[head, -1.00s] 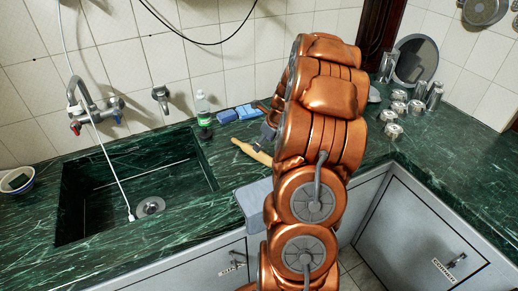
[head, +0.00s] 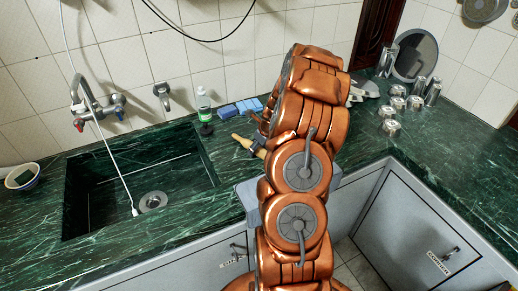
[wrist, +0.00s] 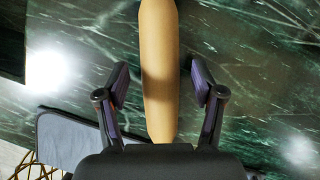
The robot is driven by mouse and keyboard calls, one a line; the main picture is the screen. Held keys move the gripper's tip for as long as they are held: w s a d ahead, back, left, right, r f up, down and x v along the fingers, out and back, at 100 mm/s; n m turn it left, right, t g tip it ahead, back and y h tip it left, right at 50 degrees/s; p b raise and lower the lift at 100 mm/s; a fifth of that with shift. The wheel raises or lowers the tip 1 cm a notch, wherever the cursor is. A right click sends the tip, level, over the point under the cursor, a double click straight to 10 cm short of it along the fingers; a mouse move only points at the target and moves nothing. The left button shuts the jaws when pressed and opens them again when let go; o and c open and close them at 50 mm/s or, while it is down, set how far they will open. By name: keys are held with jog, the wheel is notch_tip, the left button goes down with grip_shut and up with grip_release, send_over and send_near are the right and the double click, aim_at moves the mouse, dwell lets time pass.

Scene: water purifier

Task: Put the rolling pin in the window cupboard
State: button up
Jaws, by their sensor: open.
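The rolling pin (head: 243,141) is a light wooden one lying on the green marble counter right of the sink, mostly hidden by my arm in the head view. In the wrist view the rolling pin (wrist: 160,45) runs lengthwise up the middle. My gripper (wrist: 160,84) is open, with one finger on each side of the pin and a visible gap to it on both sides. In the head view my gripper is mostly hidden behind my arm. I cannot tell which door is the window cupboard.
The sink (head: 140,185) lies left of the pin. A green bottle (head: 204,105) and blue sponges (head: 240,107) stand behind it. Several metal cups (head: 398,100) are at the right. Grey lower cupboards (head: 405,235) are closed. A bowl (head: 22,177) sits far left.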

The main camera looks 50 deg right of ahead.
jog(key=shift+w+f, duration=0.1)
jog(key=shift+f, duration=0.3)
grip_shut()
dwell(0.4)
